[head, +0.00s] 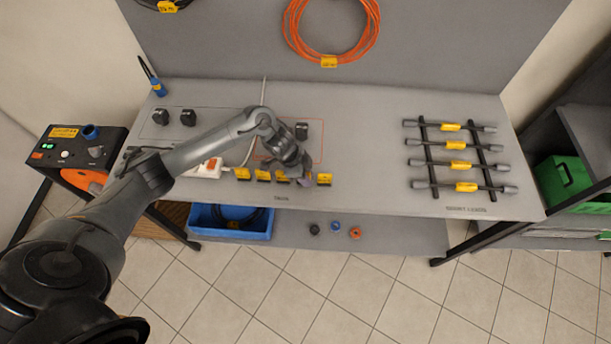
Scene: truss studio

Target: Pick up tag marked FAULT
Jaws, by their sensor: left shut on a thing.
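A row of yellow tags with dark lower edges stands along the front part of the grey bench. In the head view I see a tag at the left end (242,174), one beside it (262,176), one partly covered by my gripper (281,177), and one at the right end (324,179). The lettering is too small to read, so I cannot tell which is marked FAULT. My left gripper (304,180) is low over the row, between the partly covered tag and the right-end tag. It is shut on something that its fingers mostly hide. My right gripper is out of view.
A white power strip (207,170) with a red switch lies left of the tags. Several cables with yellow labels rest on a black rack (423,150) at the right. A blue bin (230,222) stands under the bench. The bench between tags and rack is clear.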

